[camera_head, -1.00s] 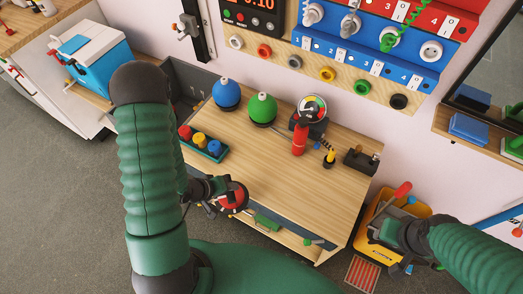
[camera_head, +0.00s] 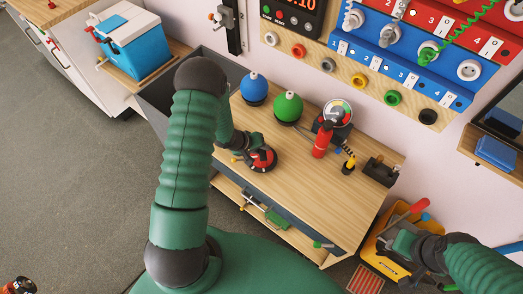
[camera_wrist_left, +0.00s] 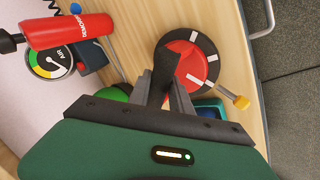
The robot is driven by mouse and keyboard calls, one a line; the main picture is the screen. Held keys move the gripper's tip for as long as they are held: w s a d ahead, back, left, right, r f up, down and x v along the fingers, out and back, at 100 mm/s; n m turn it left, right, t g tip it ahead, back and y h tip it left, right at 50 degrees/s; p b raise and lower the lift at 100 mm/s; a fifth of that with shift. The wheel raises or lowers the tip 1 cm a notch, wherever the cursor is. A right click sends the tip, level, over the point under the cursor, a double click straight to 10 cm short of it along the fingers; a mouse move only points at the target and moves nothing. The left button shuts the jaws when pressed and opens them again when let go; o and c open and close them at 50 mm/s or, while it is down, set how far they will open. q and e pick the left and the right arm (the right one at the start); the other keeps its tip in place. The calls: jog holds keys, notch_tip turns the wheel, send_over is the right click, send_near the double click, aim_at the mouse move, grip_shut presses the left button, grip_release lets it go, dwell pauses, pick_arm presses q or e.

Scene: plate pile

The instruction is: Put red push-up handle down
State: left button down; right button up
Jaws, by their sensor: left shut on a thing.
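The red push-up handle (camera_head: 263,159) shows as a red and black round disc with pale marks, over the wooden tabletop left of centre. My left gripper (camera_head: 244,153) is shut on it. In the left wrist view the fingers (camera_wrist_left: 166,88) close on the black grip in front of the red disc (camera_wrist_left: 204,68). I cannot tell whether the disc touches the tabletop. My right gripper (camera_head: 408,262) is at the lower right, by the yellow crate; its fingers are not clear.
On the table (camera_head: 300,193) stand a blue dome (camera_head: 254,88), a green dome (camera_head: 288,107), a red cylinder (camera_head: 323,140), a gauge (camera_head: 338,112) and a dark block (camera_head: 381,170). A yellow crate (camera_head: 378,248) stands at right. The table's front right is clear.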

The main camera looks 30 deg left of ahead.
pick_arm(q)
jog(key=shift+w+a+f, duration=0.1)
jog(key=shift+a+f, duration=0.15)
jog(key=shift+f, duration=0.6)
jog(key=shift+a, duration=0.15)
jog(key=c, duration=1.5)
grip_release()
jog(key=o, duration=0.3)
jog(key=shift+d+r, duration=0.1)
jog(key=shift+d, duration=0.3)
